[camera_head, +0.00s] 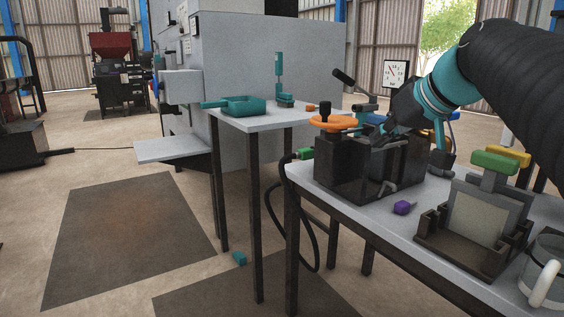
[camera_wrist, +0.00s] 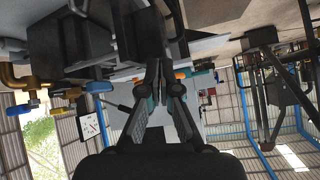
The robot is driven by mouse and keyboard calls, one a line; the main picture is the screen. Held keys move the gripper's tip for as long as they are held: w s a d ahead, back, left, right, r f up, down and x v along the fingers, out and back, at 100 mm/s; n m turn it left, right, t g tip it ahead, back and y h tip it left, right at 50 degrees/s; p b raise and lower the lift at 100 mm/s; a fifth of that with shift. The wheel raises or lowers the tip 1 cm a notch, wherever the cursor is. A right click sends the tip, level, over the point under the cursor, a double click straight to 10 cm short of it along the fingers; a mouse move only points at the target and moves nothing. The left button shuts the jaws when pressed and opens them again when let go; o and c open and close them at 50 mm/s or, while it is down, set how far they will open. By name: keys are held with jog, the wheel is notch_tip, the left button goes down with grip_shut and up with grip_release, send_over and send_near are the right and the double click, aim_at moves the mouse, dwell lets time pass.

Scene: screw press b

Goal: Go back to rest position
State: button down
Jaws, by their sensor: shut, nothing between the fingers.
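My gripper (camera_head: 380,137) is at the end of my arm, which reaches in from the upper right. It hangs tilted over the dark press block (camera_head: 338,178) on the near table. In the wrist view the two dark fingers (camera_wrist: 163,88) come together with nothing between them. An orange handwheel (camera_head: 333,123) with a black knob sits at the left of the press block, beside my gripper. Whether my fingers touch the block cannot be told. The arm hides part of the table's back.
The near table (camera_head: 355,218) also holds a purple piece (camera_head: 403,208), a dark fixture with a green-topped block (camera_head: 493,163) and a clear mug (camera_head: 546,275). A second table (camera_head: 262,120) carries teal tools. A teal block (camera_head: 239,258) lies on the floor. Open floor lies left.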

jog(key=s+a+f+m+g+h+p, duration=0.1)
jog(key=s+f+h, duration=0.1)
jog(key=s+f, duration=0.9)
jog(key=s+a+f+m+g+h+p, duration=0.1)
jog(key=s+f+g+h, duration=0.1)
jog(key=s+f, duration=0.8)
notch_tip(320, 180, down, 5)
jog(key=shift+s+a+f+m, duration=0.1)
jog(key=shift+s+a+m, duration=0.1)
jog(key=shift+s+m, duration=0.15)
